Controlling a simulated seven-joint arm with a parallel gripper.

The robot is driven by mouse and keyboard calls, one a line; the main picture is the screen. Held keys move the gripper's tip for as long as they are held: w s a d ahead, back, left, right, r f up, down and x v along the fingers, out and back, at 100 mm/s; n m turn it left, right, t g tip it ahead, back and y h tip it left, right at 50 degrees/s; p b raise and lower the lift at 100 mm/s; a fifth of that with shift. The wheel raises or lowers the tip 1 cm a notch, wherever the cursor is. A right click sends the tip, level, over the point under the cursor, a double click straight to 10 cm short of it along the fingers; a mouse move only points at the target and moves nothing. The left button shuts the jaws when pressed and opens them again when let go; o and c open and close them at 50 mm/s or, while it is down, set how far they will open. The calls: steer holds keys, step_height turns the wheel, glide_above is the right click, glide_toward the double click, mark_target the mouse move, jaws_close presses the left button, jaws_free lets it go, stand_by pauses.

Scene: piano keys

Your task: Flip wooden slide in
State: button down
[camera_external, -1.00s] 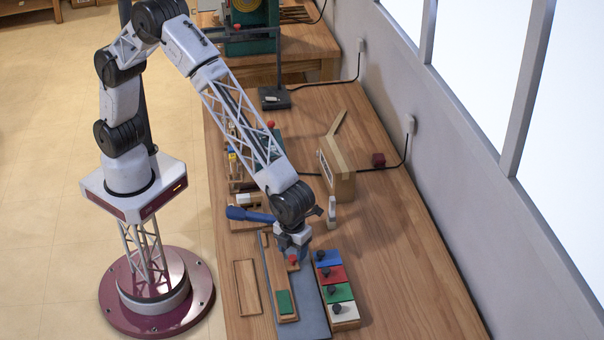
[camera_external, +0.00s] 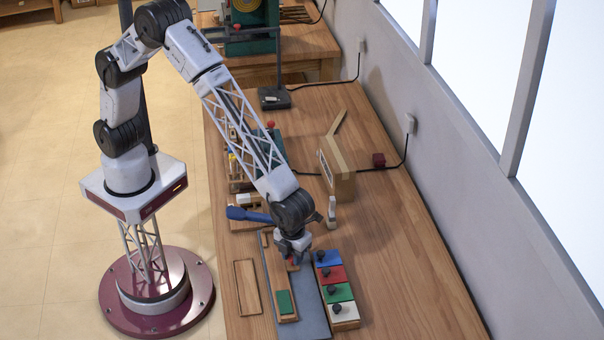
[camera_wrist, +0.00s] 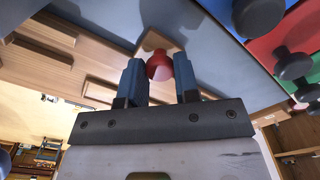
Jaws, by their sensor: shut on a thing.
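The long wooden board (camera_external: 271,268) lies on a grey mat (camera_external: 314,312) and carries a green pad (camera_external: 284,302). A small wooden slide piece with a red knob (camera_external: 290,267) is at the board's right side, partly hidden by my gripper (camera_external: 292,263). In the wrist view the red knob (camera_wrist: 159,66) sits between my two blue fingers (camera_wrist: 158,78), with the pale wooden slide (camera_wrist: 152,42) behind it. My gripper is shut on the red knob. The slide's far end and its exact seat in the board are hard to see.
Blue (camera_external: 326,257), red (camera_external: 331,274), green (camera_external: 338,292) and white (camera_external: 345,312) keys with dark knobs stand close on the right. A flat wooden frame (camera_external: 247,288) lies to the left. The table's right side is clear.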

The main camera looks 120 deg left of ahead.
steer(key=shift+s+a, duration=0.6)
steer(key=shift+a, duration=0.05)
steer(key=c, duration=0.8)
jaws_free()
steer(key=shift+c, duration=0.2)
steer(key=shift+r, duration=0.15)
step_height(320, 180, up, 8)
steer(key=shift+f, duration=0.2)
steer(key=shift+s, duration=0.1)
